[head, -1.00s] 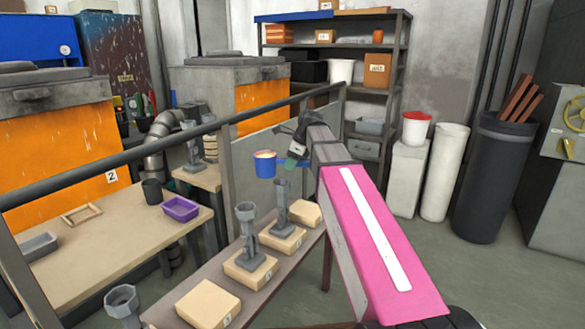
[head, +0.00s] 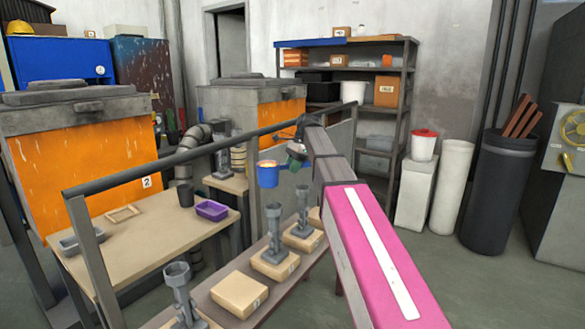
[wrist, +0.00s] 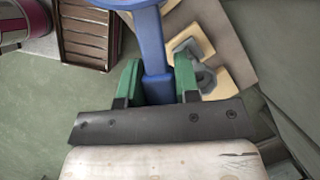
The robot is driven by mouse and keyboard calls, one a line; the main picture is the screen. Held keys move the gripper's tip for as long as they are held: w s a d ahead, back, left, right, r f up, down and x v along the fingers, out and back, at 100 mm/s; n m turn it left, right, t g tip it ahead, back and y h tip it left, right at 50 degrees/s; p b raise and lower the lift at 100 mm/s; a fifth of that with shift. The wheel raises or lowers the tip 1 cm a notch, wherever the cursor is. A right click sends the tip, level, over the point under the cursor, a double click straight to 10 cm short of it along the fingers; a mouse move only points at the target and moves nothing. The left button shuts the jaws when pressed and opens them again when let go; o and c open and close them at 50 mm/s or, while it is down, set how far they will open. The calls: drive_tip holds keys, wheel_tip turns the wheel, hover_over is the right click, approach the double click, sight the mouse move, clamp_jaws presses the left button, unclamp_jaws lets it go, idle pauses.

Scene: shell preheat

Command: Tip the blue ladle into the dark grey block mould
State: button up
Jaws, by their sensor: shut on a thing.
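My gripper (head: 298,154) is shut on the blue ladle's handle, with its green fingers (wrist: 156,75) on both sides of it in the wrist view. The blue ladle (head: 268,177) hangs in the air in front of the railing, its cup upright with glowing orange-yellow content at the top. In the wrist view only the handle (wrist: 151,38) and part of the cup show. A grey, open rectangular block mould (head: 80,240) lies on the left table, well left of the ladle; its shade is hard to judge. Grey funnel-topped shells (head: 275,235) stand on tan blocks below the ladle.
The left table (head: 150,240) also holds a purple tray (head: 211,210), a dark cup (head: 187,196) and a wooden frame (head: 123,213).

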drive_tip(key=f+t, duration=0.1)
drive_tip(key=f+t+y, duration=0.1)
drive_tip(key=f+n+t, duration=0.1)
drive_tip(key=t, duration=0.1)
drive_tip(key=shift+w+a+f+y, duration=0.1)
drive_tip(key=shift+w+f+y, duration=0.2)
drive_tip(key=shift+f, duration=0.1)
idle(1.0)
idle(0.7)
drive_tip(key=shift+f+n+t+y, duration=0.1)
drive_tip(key=shift+n+t+y, duration=0.2)
drive_tip(key=shift+t+y, duration=0.85)
idle(1.6)
drive_tip(key=shift+s+n+t, duration=0.25)
drive_tip(key=shift+n+t, duration=0.05)
drive_tip(key=shift+t, duration=0.95)
idle(0.7)
drive_tip(key=shift+t+y, duration=0.3)
drive_tip(key=shift+y, duration=0.05)
idle(0.5)
